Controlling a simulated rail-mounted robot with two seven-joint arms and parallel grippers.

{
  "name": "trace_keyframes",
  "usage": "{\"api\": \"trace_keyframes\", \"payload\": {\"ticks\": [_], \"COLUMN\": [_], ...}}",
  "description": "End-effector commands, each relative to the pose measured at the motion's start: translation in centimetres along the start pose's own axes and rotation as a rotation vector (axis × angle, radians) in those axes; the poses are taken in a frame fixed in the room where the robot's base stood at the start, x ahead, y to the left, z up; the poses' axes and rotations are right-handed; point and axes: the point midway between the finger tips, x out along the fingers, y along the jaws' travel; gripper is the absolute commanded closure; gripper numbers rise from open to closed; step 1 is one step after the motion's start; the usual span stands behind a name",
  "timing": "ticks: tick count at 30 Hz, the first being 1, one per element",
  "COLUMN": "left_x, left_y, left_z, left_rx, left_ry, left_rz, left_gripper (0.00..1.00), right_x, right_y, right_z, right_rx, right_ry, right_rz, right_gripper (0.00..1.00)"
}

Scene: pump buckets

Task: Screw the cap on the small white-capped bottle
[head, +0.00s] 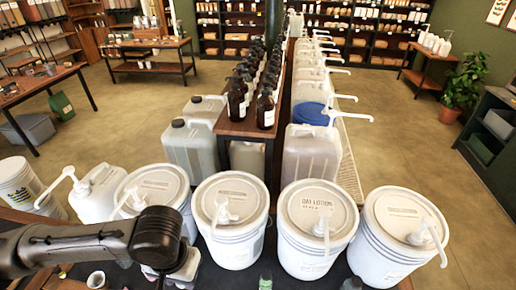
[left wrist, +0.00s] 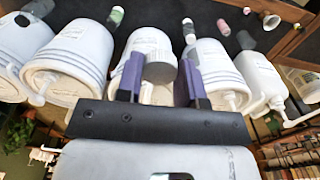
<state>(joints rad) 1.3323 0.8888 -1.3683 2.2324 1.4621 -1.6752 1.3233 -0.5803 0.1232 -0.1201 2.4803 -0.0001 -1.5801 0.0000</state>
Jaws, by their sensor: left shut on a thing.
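My left gripper (head: 172,272) is low at the front of the dark counter in the head view; its fingertips are hidden there. In the left wrist view, its two purple fingers (left wrist: 161,80) are shut on a short pale grey cylinder (left wrist: 160,67) that looks like a cap. I cannot tell which bottle the held piece belongs to. My right gripper is not in view.
A row of white buckets with pumps (head: 230,200) (head: 316,215) (head: 405,230) lines the counter's back. A white pump jug (head: 97,195) stands at left. A small cup (head: 97,279) sits near the front left.

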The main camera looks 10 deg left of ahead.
Motion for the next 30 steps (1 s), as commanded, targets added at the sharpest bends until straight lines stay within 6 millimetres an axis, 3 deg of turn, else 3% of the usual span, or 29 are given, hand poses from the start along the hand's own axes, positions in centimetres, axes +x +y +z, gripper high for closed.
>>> {"api": "trace_keyframes", "payload": {"ticks": [6,18,23,30], "left_x": [-0.2,0.3,3.0,8.9], "left_y": [0.0,0.0,0.2,0.4], "left_z": [0.1,0.1,0.5,1.8], "left_rx": [0.000,0.002,0.010,0.014], "left_ry": [-0.001,-0.002,-0.006,-0.006], "left_rz": [0.000,0.001,0.006,0.012], "left_gripper": [0.87,0.87,0.87,0.87], "right_x": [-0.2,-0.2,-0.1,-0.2], "right_y": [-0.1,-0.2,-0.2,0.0], "right_z": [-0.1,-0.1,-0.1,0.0], "right_rx": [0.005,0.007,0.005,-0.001], "right_ry": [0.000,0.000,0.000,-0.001], "right_rz": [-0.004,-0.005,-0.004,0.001], "right_gripper": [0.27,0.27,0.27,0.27]}}
